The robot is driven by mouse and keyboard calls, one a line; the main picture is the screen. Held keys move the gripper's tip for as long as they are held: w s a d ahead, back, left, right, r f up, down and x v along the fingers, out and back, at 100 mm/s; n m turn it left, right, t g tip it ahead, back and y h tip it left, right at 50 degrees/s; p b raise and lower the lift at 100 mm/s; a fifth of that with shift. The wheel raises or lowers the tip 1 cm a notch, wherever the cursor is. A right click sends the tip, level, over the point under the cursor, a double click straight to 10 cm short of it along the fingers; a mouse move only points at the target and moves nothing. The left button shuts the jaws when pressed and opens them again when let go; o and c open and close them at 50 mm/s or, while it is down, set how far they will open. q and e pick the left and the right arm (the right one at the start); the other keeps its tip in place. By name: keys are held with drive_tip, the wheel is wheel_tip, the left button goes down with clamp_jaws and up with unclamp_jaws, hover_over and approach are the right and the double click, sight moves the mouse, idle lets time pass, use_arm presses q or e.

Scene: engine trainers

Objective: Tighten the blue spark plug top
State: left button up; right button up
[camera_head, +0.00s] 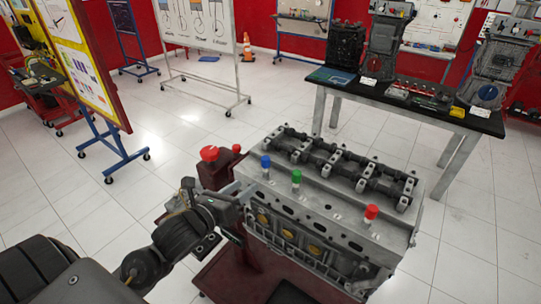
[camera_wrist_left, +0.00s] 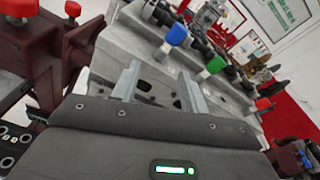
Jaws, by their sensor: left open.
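The blue spark plug top (camera_head: 266,162) stands upright on the grey engine head (camera_head: 335,216), at its left end. It also shows in the left wrist view (camera_wrist_left: 177,34), beyond the fingertips and a little to the right. A green top (camera_head: 297,177) and a red top (camera_head: 371,212) stand farther right along the same side. My left gripper (camera_head: 243,187) is at the engine's left end, beside the blue top and apart from it. In the left wrist view its two fingers (camera_wrist_left: 160,72) are spread, with nothing between them. My right gripper is not in view.
A dark red stand with red knobs (camera_head: 209,154) rises at the engine's left end, close to my left gripper. Camshafts (camera_head: 340,163) run along the engine's far side. A black-topped table (camera_head: 400,99) with engine parts stands behind.

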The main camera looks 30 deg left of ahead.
sight(267, 157)
use_arm(q)
drive_tip(key=w+r+m+b, duration=0.1)
drive_tip(key=w+r+m+t+b, duration=0.1)
drive_tip(key=w+m+b, duration=0.1)
drive_tip(key=w+d+r+m+h+b, duration=0.1)
drive_tip(key=w+b, duration=0.1)
drive_tip(key=shift+w+m, duration=0.25)
drive_tip(key=shift+m, duration=0.15)
drive_tip(key=x, duration=0.2)
drive_tip(key=r+p+x, duration=0.1)
drive_tip(key=x, duration=0.1)
drive_tip(key=shift+w+d, duration=0.15)
drive_tip(key=shift+w, duration=0.25)
drive_tip(key=shift+w+d+f+p, duration=0.15)
drive_tip(key=shift+w+p, duration=0.15)
drive_tip(key=shift+w, duration=0.3)
clamp_jaws()
